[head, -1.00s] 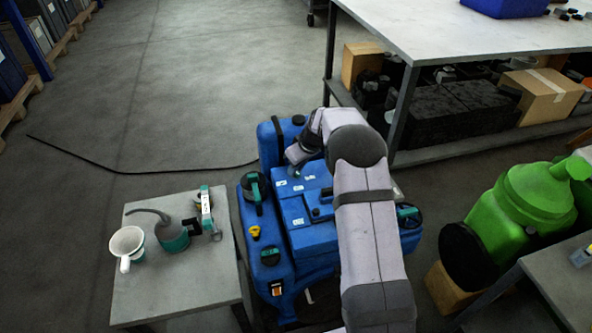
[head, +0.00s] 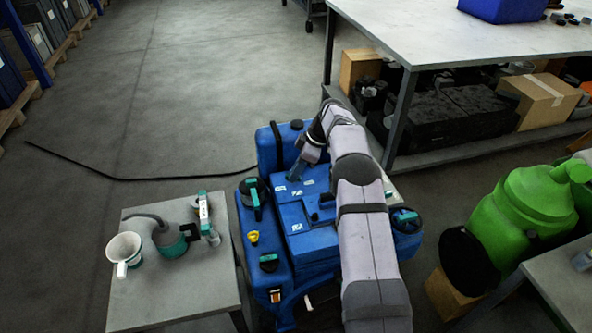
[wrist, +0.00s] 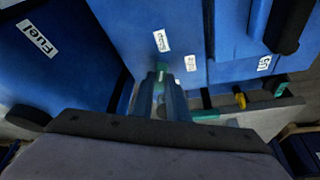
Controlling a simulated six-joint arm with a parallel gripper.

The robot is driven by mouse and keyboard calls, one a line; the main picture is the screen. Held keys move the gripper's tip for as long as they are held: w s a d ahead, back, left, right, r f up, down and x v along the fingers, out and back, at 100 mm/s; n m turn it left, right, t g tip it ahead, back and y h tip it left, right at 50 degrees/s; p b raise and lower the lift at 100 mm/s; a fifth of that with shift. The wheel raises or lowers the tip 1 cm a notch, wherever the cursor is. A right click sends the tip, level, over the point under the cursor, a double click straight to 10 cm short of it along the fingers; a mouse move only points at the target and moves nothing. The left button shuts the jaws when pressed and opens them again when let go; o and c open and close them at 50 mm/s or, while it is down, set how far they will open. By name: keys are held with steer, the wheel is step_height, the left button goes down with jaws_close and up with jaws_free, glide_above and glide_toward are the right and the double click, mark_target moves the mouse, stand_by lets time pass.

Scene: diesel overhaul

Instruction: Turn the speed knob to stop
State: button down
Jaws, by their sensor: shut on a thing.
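The blue diesel machine (head: 310,243) stands below my arm, with white labels on its upper panels. My gripper (head: 296,173) is down at its back panel in the head view. In the wrist view my gripper (wrist: 163,82) has its two fingers close together with a small teal piece, seemingly the speed knob (wrist: 160,77), between the tips. The fingers hide most of the knob, and I cannot tell its setting. A white label (wrist: 162,40) sits just beyond the fingertips, and a second label (wrist: 190,63) is to the right. Their words are too small to read surely.
A small grey table (head: 150,300) on the left holds a white funnel (head: 124,250), a teal can (head: 172,243) and tools. A green machine (head: 520,215) stands at the right, a large workbench (head: 450,30) behind. A black cable (head: 140,178) lies on the floor.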

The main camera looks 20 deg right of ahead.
steer(key=shift+w+r+n+p, duration=0.15)
steer(key=shift+w+n+p, duration=0.1)
steer(key=shift+n+p, duration=0.4)
steer(key=shift+s+n+p, duration=0.1)
steer(key=shift+n+p, duration=0.15)
steer(key=shift+p, duration=0.1)
steer(key=c, duration=1.7)
jaws_free()
steer(key=shift+g, duration=0.3)
steer(key=shift+s, duration=0.1)
steer(key=shift+p+v, duration=1.95)
steer(key=shift+v, duration=1.65)
steer(key=shift+d, duration=0.1)
